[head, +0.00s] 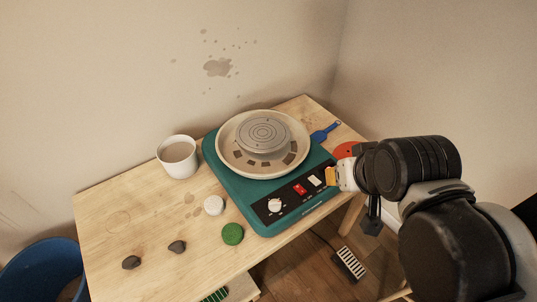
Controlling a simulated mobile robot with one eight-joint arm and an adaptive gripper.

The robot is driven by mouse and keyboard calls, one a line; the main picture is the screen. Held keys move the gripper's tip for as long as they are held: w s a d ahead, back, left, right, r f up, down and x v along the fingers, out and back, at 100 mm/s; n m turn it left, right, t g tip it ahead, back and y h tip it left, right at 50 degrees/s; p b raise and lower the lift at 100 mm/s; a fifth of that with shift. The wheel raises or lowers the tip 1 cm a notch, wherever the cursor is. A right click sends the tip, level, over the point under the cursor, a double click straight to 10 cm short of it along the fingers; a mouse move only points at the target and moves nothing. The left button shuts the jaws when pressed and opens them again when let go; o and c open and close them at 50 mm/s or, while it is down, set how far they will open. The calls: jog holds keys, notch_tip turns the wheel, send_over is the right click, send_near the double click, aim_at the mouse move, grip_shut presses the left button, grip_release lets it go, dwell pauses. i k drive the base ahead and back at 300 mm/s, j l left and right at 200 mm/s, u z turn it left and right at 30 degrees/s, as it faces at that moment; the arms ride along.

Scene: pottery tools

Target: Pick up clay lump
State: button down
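Two small dark grey lumps, which look like clay, lie on the wooden table: one (131,262) near the front left and one (177,247) a little to its right. A pale round piece (213,205) lies farther right, beside the pottery wheel; I cannot tell whether it is clay. My gripper (334,177) is at the right edge of the wheel's teal base, far to the right of the lumps. An orange-yellow patch shows at its end. Its fingers are too small and too hidden to read.
The teal pottery wheel (214,155) with its round pan fills the table's right half. A white cup (178,170) stands left of it. A green disc (232,234), a blue-handled tool (325,132) and a red disc (345,150) lie around it. A blue bin (40,268) stands at lower left.

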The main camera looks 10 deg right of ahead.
aim_at(177, 247)
jog(key=k+u, duration=0.15)
jog(key=u, duration=1.3)
